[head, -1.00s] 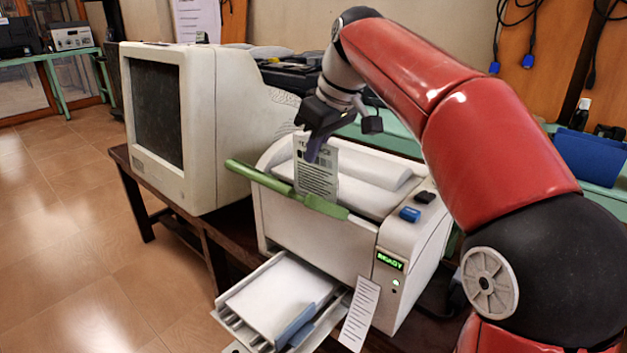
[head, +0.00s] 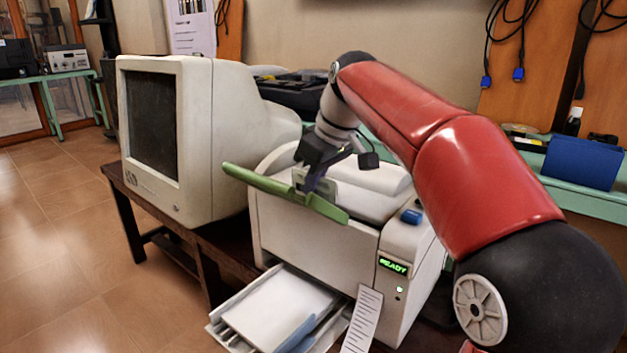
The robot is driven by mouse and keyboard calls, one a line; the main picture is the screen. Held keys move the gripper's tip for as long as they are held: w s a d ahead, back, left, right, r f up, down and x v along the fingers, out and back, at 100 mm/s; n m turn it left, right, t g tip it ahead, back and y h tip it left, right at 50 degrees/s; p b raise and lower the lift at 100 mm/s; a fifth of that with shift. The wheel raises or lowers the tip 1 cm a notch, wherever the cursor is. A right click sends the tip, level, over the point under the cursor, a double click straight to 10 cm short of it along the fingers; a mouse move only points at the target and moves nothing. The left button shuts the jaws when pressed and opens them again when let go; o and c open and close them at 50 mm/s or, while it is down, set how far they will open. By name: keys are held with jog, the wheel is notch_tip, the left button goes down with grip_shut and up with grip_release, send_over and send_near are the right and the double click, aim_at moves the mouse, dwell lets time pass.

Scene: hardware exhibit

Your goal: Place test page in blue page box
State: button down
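My gripper (head: 312,186) points down at the top of the white printer (head: 310,235), just behind its raised green flap (head: 285,193). A small pale patch (head: 327,189) beside the fingers looks like part of the test page. Its print does not show, and the fingers and flap hide the rest. I cannot tell whether the fingers are closed on it. A blue box (head: 583,162), apparently the blue page box, stands on the green bench at the far right, well away from my gripper.
An old beige monitor (head: 195,140) stands left of the printer on a dark wooden table (head: 195,240). The printer's paper tray (head: 215,325) sticks out in front. A printed strip (head: 362,320) hangs below the lit READY display. My red arm spans the right side.

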jog(key=c, duration=1.7)
grip_release()
jog(key=shift+r, duration=0.35)
jog(key=p+v, duration=0.1)
jog(key=v, duration=0.6)
jog(key=shift+s+d+f+p, duration=0.1)
jog(key=shift+f+p, duration=0.05)
jog(key=shift+p, duration=0.15)
jog(key=shift+s+d+r, duration=0.1)
jog(key=shift+d+r, duration=0.05)
jog(key=shift+r, duration=0.15)
jog(key=shift+s, duration=0.1)
